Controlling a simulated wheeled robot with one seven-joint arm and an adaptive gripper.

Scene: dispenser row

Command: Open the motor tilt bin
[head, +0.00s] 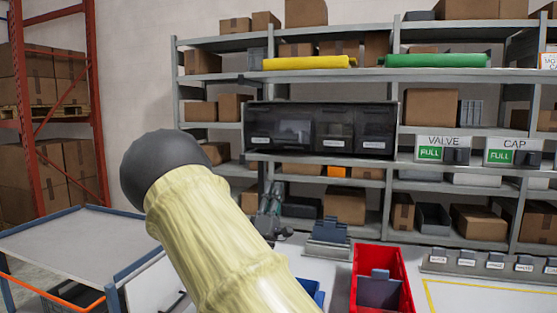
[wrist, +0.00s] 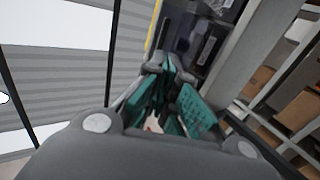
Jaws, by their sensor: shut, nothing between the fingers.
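A row of dark see-through tilt bins (head: 321,128) sits on the middle shelf in the head view, with three fronts side by side that look closed. Each front has a small white label, too small to read, so I cannot tell which is the motor bin. My gripper (head: 270,200) shows small, below the left part of the row, in front of the shelving. In the wrist view my gripper (wrist: 168,85) has its teal fingers together, with nothing between them. Dark bin fronts (wrist: 205,42) with a pale label lie past the fingertips. Contact with a bin is not visible.
A yellow roll (head: 308,62) and a green roll (head: 436,61) lie on the shelf above. VALVE (head: 443,142) and CAP (head: 513,144) signs are to the right. A red bin (head: 362,265) stands on the worktop below. A cart (head: 75,240) is at left.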

